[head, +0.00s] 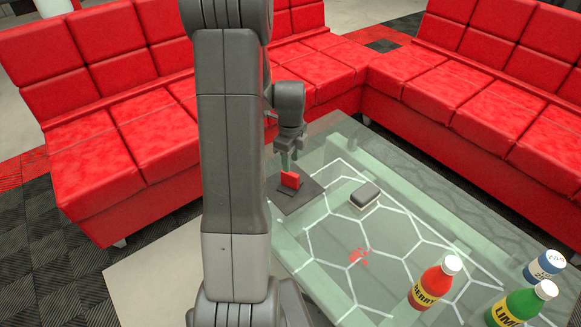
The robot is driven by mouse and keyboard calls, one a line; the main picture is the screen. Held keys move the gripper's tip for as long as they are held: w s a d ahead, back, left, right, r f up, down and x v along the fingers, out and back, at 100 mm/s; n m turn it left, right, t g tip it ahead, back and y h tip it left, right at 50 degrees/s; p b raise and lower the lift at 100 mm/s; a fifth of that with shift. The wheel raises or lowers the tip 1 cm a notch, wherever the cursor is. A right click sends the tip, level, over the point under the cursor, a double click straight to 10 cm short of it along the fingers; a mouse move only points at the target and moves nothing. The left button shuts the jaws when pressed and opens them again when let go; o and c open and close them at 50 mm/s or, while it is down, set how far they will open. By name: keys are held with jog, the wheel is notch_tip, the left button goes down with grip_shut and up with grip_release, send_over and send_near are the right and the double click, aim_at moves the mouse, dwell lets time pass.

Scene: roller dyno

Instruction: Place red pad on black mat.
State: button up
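The red pad (290,179) is a small red block over the black mat (300,200), a dark flat square on the glass table. From this view I cannot tell whether the pad touches the mat or is just above it. My gripper (287,164) points down directly over the pad, with its fingertips at or close to the pad's top edge. The fingers are small and partly overlapped here, so their opening is unclear. My arm hides the left part of the table near the mat.
The glass table (325,135) also bears a grey-topped block (365,195) right of the mat. A red bottle (435,282), a green bottle (522,305) and a white-and-blue container (545,268) stand at the near right. Red sofas (130,130) border the table's far sides.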

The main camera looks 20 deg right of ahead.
aim_at(290, 173)
jog(key=shift+r+p, duration=0.35)
jog(key=shift+r, duration=1.35)
jog(key=shift+f, duration=0.1)
notch_tip(290, 173, down, 13)
jog(key=b, duration=0.4)
jog(key=shift+b, duration=0.3)
notch_tip(290, 173, up, 5)
jog(key=shift+f+p, duration=0.1)
jog(key=shift+p, duration=0.9)
